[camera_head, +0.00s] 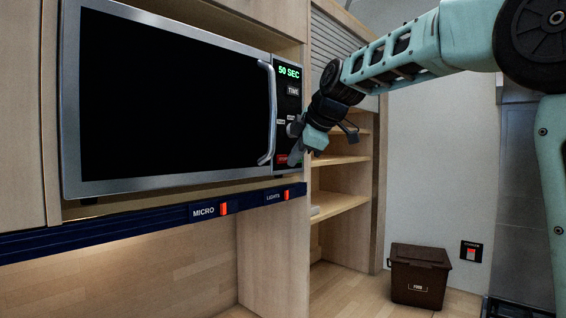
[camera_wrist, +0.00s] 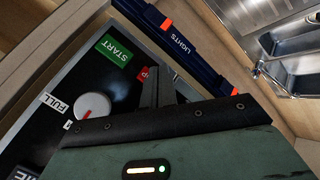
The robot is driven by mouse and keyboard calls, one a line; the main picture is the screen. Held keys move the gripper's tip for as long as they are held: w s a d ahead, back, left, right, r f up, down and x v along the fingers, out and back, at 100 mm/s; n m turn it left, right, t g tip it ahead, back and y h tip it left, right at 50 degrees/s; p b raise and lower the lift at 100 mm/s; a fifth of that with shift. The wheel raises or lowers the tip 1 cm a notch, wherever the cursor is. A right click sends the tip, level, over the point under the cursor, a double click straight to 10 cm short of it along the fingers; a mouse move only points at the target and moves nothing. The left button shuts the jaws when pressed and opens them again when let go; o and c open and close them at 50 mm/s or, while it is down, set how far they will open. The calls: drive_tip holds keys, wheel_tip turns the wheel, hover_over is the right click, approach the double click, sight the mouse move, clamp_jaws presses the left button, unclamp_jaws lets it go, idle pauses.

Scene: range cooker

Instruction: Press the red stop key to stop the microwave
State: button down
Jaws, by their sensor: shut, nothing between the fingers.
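The microwave (camera_head: 170,95) has a dark door and a lit green display (camera_head: 289,72) reading 50 SEC. The red stop key (camera_head: 281,159) is low on its control panel. In the wrist view the red key (camera_wrist: 143,73) shows only in part, beside the green START key (camera_wrist: 114,50), with my fingers hiding the rest. My gripper (camera_head: 294,157) is shut and empty, its tips at the lower panel close to the red key. It also shows in the wrist view (camera_wrist: 164,78). I cannot tell whether the tips touch the key.
A white dial (camera_wrist: 92,106) is on the panel near my fingers. The door handle (camera_head: 268,112) stands out left of the panel. A blue rail (camera_head: 120,226) with red MICRO and LIGHTS switches runs below. A brown food bin (camera_head: 419,277) stands on the worktop at right.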

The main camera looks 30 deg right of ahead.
drive_tip(key=shift+s, duration=0.1)
drive_tip(key=s+b, duration=0.1)
drive_tip(key=s+d+b, duration=0.1)
drive_tip(key=s, duration=0.1)
drive_tip(key=s+d+b, duration=0.1)
drive_tip(key=shift+s, duration=0.2)
idle(0.9)
